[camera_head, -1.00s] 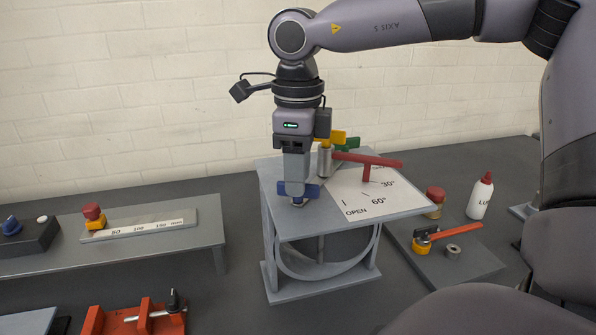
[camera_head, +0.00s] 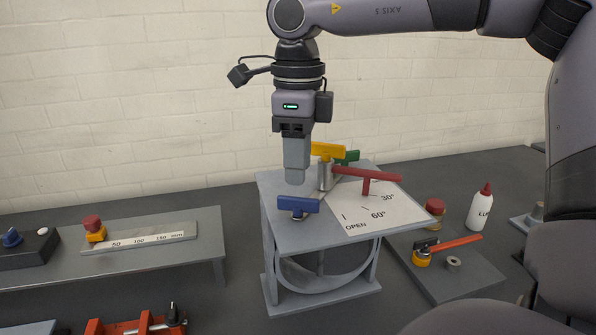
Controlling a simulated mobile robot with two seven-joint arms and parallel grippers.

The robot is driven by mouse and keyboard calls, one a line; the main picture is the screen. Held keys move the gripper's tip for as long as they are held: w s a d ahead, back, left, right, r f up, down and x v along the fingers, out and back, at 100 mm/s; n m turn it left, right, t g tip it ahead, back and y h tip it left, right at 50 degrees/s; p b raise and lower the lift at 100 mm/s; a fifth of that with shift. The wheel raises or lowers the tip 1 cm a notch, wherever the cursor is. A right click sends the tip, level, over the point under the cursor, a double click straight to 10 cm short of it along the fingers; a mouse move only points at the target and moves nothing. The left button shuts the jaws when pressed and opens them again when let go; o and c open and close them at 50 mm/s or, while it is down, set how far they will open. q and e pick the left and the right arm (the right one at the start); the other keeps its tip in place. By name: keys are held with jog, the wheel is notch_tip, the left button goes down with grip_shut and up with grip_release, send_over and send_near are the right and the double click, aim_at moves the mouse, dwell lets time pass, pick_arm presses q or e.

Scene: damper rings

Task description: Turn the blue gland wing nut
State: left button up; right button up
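The blue wing nut (camera_head: 299,205) stands on the near left part of a grey stand (camera_head: 283,232), its wings lying roughly left to right in the picture. My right gripper (camera_head: 295,180) points straight down just above and behind the blue wing nut, with a small gap showing between them. Its fingers look like one grey block from this side, so their opening is hidden. My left gripper is not in view.
Beside the gripper stand a yellow wing nut (camera_head: 328,151), a green one (camera_head: 347,157) and a red lever (camera_head: 367,174) over a marked angle plate (camera_head: 385,218). A white bottle (camera_head: 480,208) and an orange-handled tool (camera_head: 455,243) are at right. A grey bench with a ruler (camera_head: 150,239) is at left.

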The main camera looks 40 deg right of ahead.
aim_at(298, 197)
jog(key=shift+r, duration=1.4)
jog(key=shift+f, duration=0.1)
jog(key=shift+f+n, duration=0.45)
jog(key=shift+n, duration=0.25)
jog(key=shift+f, duration=3.5)
